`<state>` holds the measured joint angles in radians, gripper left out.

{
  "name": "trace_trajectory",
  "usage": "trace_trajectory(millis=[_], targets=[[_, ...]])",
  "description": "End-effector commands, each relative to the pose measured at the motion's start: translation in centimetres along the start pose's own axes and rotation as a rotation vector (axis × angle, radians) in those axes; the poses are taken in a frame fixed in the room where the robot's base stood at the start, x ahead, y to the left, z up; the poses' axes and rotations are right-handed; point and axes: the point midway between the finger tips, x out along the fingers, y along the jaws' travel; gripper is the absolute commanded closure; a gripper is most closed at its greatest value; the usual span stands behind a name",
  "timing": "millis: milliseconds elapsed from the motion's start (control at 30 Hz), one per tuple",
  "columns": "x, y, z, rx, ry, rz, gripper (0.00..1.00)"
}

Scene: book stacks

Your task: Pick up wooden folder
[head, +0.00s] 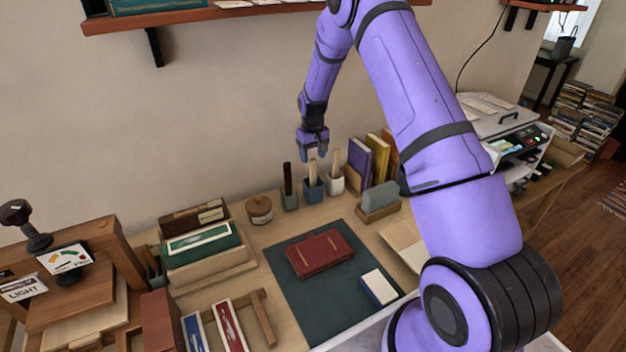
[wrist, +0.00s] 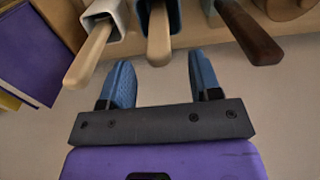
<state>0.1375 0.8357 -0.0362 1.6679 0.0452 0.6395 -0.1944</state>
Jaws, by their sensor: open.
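Flat wooden tools stand in small cups at the back of the desk. A light wooden tool (head: 312,169) leans in a blue cup (head: 313,190); it also shows in the wrist view (wrist: 159,40). A second light one (head: 335,160) stands in a white cup (head: 336,184), at left in the wrist view (wrist: 88,55). A dark brown one (head: 287,177) stands in a grey cup (head: 290,200). I cannot tell which is the folder. My gripper (head: 313,152) is open and empty above the cups. In the wrist view its fingers (wrist: 162,78) line up with the blue cup's tool, apart from it.
Upright books (head: 360,160) stand right of the cups, and a round wooden pot (head: 259,209) stands left. A red book (head: 320,253) lies on a dark mat (head: 310,305). A wall shelf (head: 200,17) hangs above. The wall is close behind the cups.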

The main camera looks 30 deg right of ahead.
Motion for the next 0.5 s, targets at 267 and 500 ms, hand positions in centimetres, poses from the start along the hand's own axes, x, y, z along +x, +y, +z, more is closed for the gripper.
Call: trace_trajectory(millis=[267,500], targets=[[2.5,0.1,0.2,0.0,-0.002,0.0,0.43],[5.2,0.1,0.2,0.0,0.0,0.0,0.43]])
